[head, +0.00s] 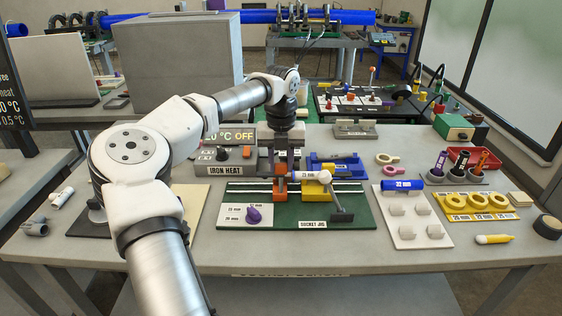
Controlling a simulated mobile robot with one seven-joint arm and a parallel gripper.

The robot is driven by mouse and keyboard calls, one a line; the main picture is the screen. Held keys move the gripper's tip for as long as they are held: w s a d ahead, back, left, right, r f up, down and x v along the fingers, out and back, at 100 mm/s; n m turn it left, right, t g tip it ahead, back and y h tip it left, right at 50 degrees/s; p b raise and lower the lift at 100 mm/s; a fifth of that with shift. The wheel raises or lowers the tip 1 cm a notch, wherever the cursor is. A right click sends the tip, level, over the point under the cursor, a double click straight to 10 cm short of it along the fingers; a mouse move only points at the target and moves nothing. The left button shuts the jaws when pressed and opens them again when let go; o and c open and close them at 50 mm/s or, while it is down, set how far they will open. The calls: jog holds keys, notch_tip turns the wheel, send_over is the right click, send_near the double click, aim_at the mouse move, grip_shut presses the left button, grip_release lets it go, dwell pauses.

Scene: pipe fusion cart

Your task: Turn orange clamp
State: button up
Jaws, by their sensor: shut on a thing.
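The orange clamp (280,185) stands on the left part of the green socket jig (240,186), by the metal rails. My gripper (281,168) reaches down over it from above and behind. Its fingers are shut on the upper part of the orange clamp. The exact contact is small and partly hidden by the fingers.
The iron heat unit (225,168) is behind left, and a blue tray (335,165) behind right. A white board with a blue pipe (402,185) and yellow rings (478,201) are farther right. The front table edge is clear.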

aim_at(281, 164)
jog(key=o, duration=1)
jog(key=shift+r, duration=0.1)
notch_tip(281, 164, up, 14)
jog(key=shift+f+b, duration=0.15)
jog(key=shift+b, duration=0.6)
